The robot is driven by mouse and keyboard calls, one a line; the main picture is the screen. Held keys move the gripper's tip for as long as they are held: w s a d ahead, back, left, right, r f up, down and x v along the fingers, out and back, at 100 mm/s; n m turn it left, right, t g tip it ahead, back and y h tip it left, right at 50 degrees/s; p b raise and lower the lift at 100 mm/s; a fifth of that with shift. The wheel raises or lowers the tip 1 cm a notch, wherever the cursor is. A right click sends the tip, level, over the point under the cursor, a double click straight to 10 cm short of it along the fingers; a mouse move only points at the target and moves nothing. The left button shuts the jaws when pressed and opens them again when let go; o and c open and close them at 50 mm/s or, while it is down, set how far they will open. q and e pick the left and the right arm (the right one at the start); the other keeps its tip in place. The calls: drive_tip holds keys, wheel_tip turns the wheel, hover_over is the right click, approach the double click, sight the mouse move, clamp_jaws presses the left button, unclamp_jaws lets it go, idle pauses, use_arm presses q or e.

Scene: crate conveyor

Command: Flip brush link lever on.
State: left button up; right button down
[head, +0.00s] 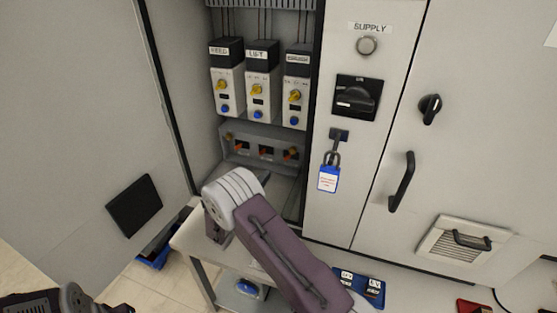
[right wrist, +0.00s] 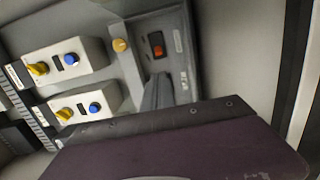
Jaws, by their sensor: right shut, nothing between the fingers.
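The grey link box (head: 262,133) is low in the open cabinet bay, with several small orange levers in dark slots. The rightmost lever (head: 289,155) is under the module that seems labelled BRUSH. In the right wrist view an orange lever (right wrist: 157,46) shows in its dark slot beside a yellow knob; its on or off position is unclear. My right gripper (head: 264,178) is shut and empty, just below the box and largely hidden by its own wrist. In the right wrist view its grey fingers (right wrist: 158,92) point toward that lever, with a small apparent gap.
Three drive modules with yellow knobs (head: 256,89) and blue buttons stand above the box. The cabinet's right panel carries a black SUPPLY switch (head: 357,98) and a padlock with a blue tag (head: 329,178). The open door (head: 110,100) bounds the left; a bench (head: 190,238) is below.

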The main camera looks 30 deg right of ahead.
sight(287, 158)
drive_tip(key=p+x, duration=0.1)
drive_tip(key=x, duration=0.9)
drive_tip(key=shift+w+d+f, duration=0.1)
drive_tip(key=shift+d+f, duration=0.05)
drive_tip(key=shift+d, duration=0.1)
drive_tip(key=shift+s+f+b, duration=0.35)
drive_tip(key=shift+s+b, duration=0.05)
drive_tip(key=shift+b, duration=0.7)
drive_tip(key=shift+s+d+r+b, duration=0.1)
drive_tip(key=shift+s+b, duration=0.15)
drive_tip(key=shift+b, duration=0.15)
drive_tip(key=shift+s+r, duration=0.1)
drive_tip(key=shift+r, duration=0.15)
